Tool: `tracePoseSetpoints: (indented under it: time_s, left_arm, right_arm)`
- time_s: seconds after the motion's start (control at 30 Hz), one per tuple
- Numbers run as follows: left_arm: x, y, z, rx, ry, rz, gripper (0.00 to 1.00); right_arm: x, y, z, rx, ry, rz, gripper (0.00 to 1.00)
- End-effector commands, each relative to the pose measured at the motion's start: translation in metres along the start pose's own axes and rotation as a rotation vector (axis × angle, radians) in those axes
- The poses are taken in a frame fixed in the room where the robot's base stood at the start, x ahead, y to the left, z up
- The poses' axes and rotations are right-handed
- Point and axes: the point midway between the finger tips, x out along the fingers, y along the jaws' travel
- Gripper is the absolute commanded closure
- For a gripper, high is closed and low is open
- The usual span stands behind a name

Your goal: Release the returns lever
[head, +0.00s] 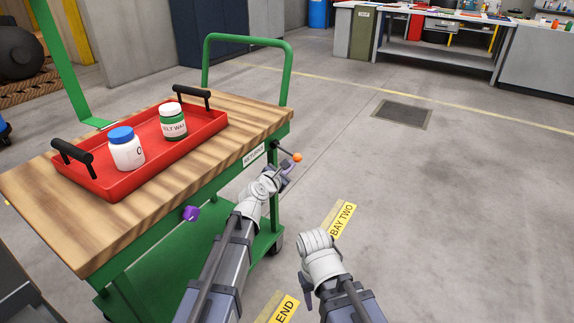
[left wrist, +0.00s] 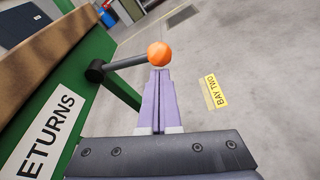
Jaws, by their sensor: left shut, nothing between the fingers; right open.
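The returns lever is a dark rod (left wrist: 125,63) with an orange ball (left wrist: 160,53) on its end. It sticks out from the green cart beside the white RETURNS label (left wrist: 48,135). The orange ball also shows in the head view (head: 297,157), at the cart's near right corner. My left gripper (left wrist: 158,76) is shut and empty, its purple fingertips right at the underside of the ball in the left wrist view. I cannot tell whether they touch. In the head view my left gripper (head: 287,168) is beside the lever. My right gripper (head: 306,288) is low over the floor, mostly hidden, open.
The cart's wooden top (head: 225,135) carries a red tray (head: 110,182) with a blue-lidded jar (head: 126,150) and a white-lidded jar (head: 172,122). A purple knob (head: 191,213) sticks out from the cart's near side. The floor to the right is open, with BAY TWO marking (head: 342,220).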

Motion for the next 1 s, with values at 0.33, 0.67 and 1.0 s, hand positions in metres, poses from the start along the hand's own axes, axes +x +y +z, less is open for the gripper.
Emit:
tracePoseSetpoints:
  time_s: [0.33,0.67,1.0]
  left_arm:
    - [-0.007,0.008,0.031,-0.319,-0.001,-0.077,1.00]
    - [-0.012,0.018,0.050,-0.585,0.000,-0.141,1.00]
    - [-0.014,0.026,0.059,-0.680,0.000,-0.164,1.00]
  right_arm:
    - [-0.037,0.004,0.002,0.003,-0.002,0.003,0.50]
    - [-0.058,0.007,0.004,0.009,-0.003,0.006,0.50]
    - [-0.070,0.009,0.005,0.012,-0.004,0.008,0.50]
